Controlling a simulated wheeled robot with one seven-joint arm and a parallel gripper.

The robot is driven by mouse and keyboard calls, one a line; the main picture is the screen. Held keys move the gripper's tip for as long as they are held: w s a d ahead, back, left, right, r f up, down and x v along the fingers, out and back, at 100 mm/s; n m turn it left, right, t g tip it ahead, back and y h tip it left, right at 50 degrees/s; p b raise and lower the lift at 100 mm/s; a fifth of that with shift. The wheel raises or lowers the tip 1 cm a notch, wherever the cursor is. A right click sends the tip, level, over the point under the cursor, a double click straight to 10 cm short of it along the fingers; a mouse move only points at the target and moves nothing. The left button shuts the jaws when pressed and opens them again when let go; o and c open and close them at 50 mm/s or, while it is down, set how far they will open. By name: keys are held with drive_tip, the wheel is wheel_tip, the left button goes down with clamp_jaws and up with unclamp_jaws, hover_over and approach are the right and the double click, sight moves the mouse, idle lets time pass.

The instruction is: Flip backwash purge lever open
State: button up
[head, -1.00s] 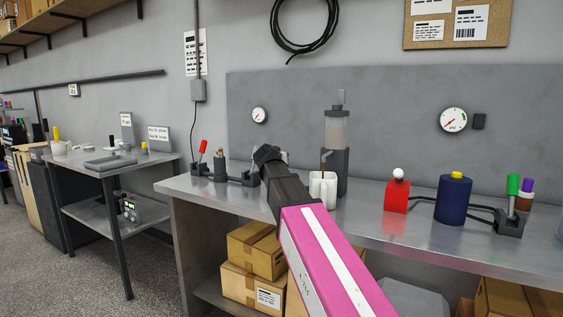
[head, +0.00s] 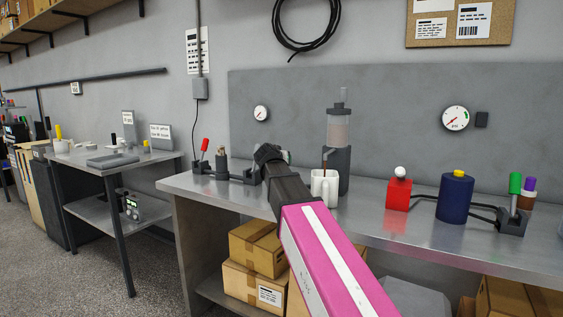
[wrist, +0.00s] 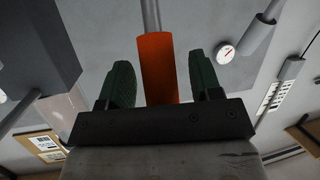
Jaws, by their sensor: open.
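An orange-red lever handle (wrist: 158,70) on a grey metal rod stands between the two dark green fingers of my gripper (wrist: 162,82) in the wrist view. The fingers are apart, with a gap on both sides of the handle. In the head view my gripper (head: 268,154) is over the bench beside a dark valve block (head: 246,174), and my arm hides what is behind it. A red-handled lever (head: 205,146) stands at the bench's left end, a green-handled one (head: 515,184) at its right. I cannot tell which is the backwash purge lever.
A white mug (head: 324,188) stands close to the right of my gripper, before a tall dark dispenser (head: 338,135). A red block (head: 397,195) and a blue cylinder (head: 455,198) stand farther right. The bench front (head: 350,218) is mostly clear.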

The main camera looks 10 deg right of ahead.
drive_tip(key=v, duration=1)
drive_tip(key=shift+s, duration=0.2)
drive_tip(key=shift+s+a, duration=0.1)
